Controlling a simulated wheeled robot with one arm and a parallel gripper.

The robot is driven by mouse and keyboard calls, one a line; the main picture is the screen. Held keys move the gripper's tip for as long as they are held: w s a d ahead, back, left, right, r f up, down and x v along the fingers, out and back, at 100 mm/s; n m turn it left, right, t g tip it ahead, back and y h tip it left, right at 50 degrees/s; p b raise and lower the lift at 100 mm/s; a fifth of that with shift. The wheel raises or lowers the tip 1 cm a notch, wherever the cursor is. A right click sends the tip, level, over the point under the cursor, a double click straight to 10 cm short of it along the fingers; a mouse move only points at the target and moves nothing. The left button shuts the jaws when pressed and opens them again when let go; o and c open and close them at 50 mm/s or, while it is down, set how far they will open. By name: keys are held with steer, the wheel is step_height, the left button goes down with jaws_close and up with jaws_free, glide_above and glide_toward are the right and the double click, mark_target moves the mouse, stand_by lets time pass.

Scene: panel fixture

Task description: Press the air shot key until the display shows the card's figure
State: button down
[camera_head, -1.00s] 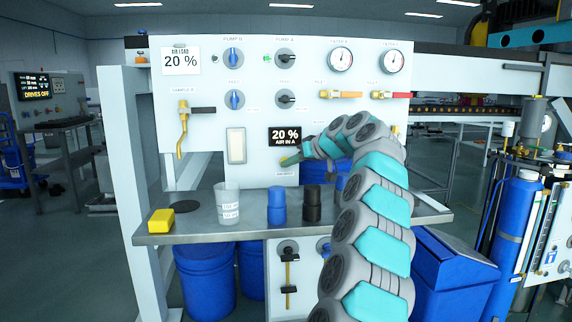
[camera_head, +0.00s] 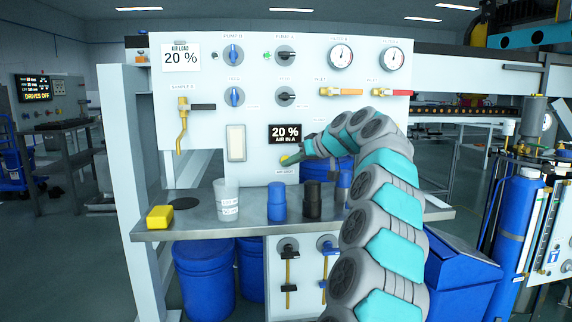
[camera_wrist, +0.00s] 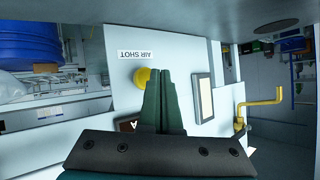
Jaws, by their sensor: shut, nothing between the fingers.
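The white card (camera_head: 181,57) at the panel's upper left reads "AIR LOAD 20 %". The dark display (camera_head: 284,133) reads "20 % AIR IN A". The yellow air shot key (camera_head: 284,160) is below the display. It also shows in the wrist view (camera_wrist: 141,77), round, beside the "AIR SHOT" label (camera_wrist: 136,56). My gripper (camera_head: 293,158) is shut and empty with its tips just right of the key. In the wrist view, the shut fingers (camera_wrist: 164,76) partly overlap the key's edge; I cannot tell whether they touch it.
The steel shelf (camera_head: 260,223) below holds a yellow block (camera_head: 160,217), a clear beaker (camera_head: 227,197), a blue container (camera_head: 277,203) and a black one (camera_head: 312,200). Knobs, gauges and valve handles (camera_head: 340,91) line the panel. A yellow sample pipe (camera_head: 182,130) juts out at left.

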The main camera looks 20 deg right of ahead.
steer(key=b, duration=0.1)
steer(key=s, duration=0.1)
steer(key=s+b, duration=0.1)
steer(key=shift+a+f+b, duration=0.25)
steer(key=shift+a+b, duration=0.05)
steer(key=shift+a, duration=0.05)
steer(key=shift+s+a+r+b, duration=0.15)
steer(key=shift+s+b, duration=0.3)
steer(key=shift+s, duration=0.25)
steer(key=shift+s+a+r+b, duration=0.15)
steer(key=shift+s+b, duration=0.3)
steer(key=shift+s, duration=0.25)
